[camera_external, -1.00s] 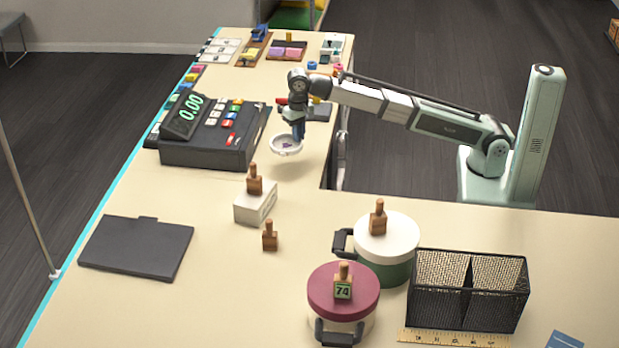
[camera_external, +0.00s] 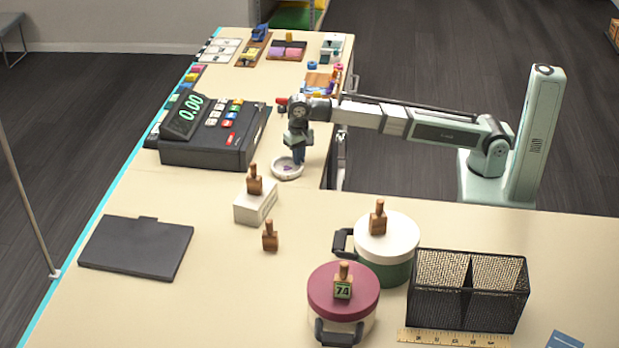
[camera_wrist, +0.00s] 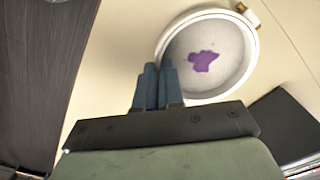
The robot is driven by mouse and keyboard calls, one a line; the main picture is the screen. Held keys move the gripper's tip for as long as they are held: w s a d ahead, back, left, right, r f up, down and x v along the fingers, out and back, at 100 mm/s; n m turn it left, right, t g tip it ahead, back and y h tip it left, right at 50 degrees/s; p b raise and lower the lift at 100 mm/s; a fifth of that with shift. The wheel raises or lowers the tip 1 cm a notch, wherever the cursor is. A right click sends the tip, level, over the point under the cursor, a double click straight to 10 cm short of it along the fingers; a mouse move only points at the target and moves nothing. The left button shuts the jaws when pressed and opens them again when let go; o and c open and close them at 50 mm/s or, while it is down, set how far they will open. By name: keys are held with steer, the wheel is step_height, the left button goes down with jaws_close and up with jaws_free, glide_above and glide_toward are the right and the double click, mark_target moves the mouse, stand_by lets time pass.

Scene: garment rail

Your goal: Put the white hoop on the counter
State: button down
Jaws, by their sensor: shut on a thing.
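The white hoop (camera_external: 288,168) is an embroidery-type ring with pale cloth and a purple patch inside. My gripper (camera_external: 298,160) points down and is shut on the hoop's rim. In the wrist view the hoop (camera_wrist: 208,55) lies beyond my gripper's blue fingertips (camera_wrist: 158,72), which pinch its left rim; a small brass-coloured clasp shows at its upper right. The hoop is low over the cream counter (camera_external: 215,290), right of the cash register. I cannot tell whether it touches the counter.
The black cash register (camera_external: 212,140) stands left of the hoop. A white block with a wooden stamp (camera_external: 256,205) stands just in front. Two lidded pots (camera_external: 385,245) and a black mesh basket (camera_external: 468,290) are at the front right. The counter's inner edge is close on the right.

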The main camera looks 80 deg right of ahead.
steer(key=shift+f, duration=0.2)
steer(key=shift+f, duration=0.15)
steer(key=c, duration=1.3)
jaws_free()
steer(key=shift+o, duration=0.2)
step_height(320, 180, up, 12)
steer(key=shift+d, duration=0.1)
